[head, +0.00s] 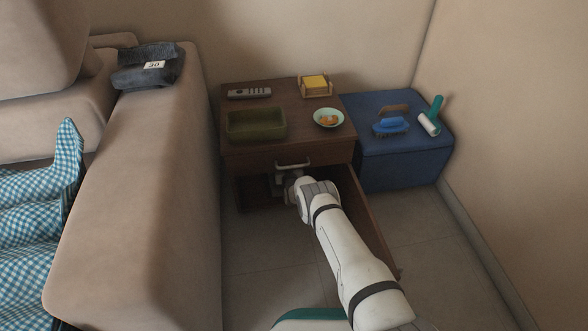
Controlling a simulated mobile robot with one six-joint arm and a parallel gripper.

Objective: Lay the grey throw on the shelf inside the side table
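A dark grey folded cloth (150,67) with a white label reading "30" lies on top of the beige sofa arm at upper left; it looks like the grey throw. The brown wooden side table (240,157) stands right of the sofa arm. Its lower front is open, with a dark interior, and a panel (366,215) like a swung-out door extends forward on its right. My gripper (279,184) is at the front of this opening, just below the metal handle (293,163). Its fingers are small and shadowed; I cannot tell whether they are open or touching anything. The shelf inside is mostly hidden.
On the tabletop are a remote (249,93), a green tray (257,125), a yellow block in a holder (315,86) and a bowl (328,118). A blue box (400,165) bearing a brush (391,126) and lint roller (430,120) stands right.

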